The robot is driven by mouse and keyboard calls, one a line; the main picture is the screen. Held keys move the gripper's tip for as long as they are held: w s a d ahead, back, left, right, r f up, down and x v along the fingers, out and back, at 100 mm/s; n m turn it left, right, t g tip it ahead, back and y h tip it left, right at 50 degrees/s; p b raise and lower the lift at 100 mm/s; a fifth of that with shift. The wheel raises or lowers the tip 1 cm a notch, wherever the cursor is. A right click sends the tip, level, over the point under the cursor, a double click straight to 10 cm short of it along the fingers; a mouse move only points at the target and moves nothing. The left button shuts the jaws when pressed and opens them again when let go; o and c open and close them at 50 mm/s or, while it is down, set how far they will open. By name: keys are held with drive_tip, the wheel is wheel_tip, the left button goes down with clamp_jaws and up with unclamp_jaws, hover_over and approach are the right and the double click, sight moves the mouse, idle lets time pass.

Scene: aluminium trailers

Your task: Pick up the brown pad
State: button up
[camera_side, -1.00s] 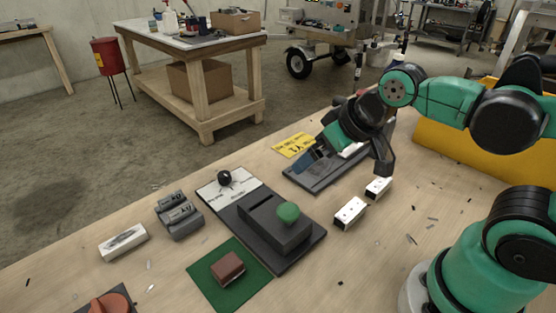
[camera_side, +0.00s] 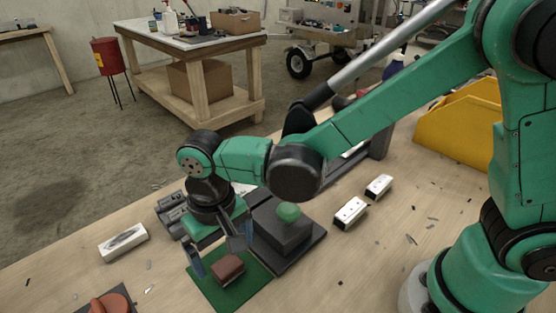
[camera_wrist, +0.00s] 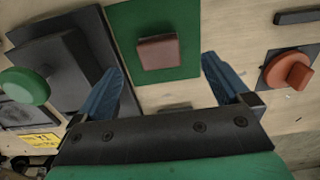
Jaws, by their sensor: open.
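The brown pad (camera_side: 228,267) is a small reddish-brown block. It rests on a green square mat (camera_side: 212,291) at the front of the table. My gripper (camera_side: 217,255) is open and empty, its two fingers pointing down just above and behind the pad in the side view. In the wrist view the brown pad (camera_wrist: 158,52) sits on the green mat (camera_wrist: 122,22), ahead of the gap between the blue fingers of my gripper (camera_wrist: 165,85). The fingers appear apart from the pad.
A dark box with a green knob (camera_side: 289,211) stands right of the mat. A white block (camera_side: 123,242) lies to the left, and a red-orange knob (camera_side: 108,304) at the front left. Two white blocks (camera_side: 350,213) lie farther right. A yellow bin (camera_side: 462,130) stands at the right.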

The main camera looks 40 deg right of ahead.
sight(227, 265)
drive_tip(key=shift+f, duration=2.2)
clamp_jaws()
drive_tip(key=shift+r, duration=0.1)
wheel_tip(227, 265, up, 20)
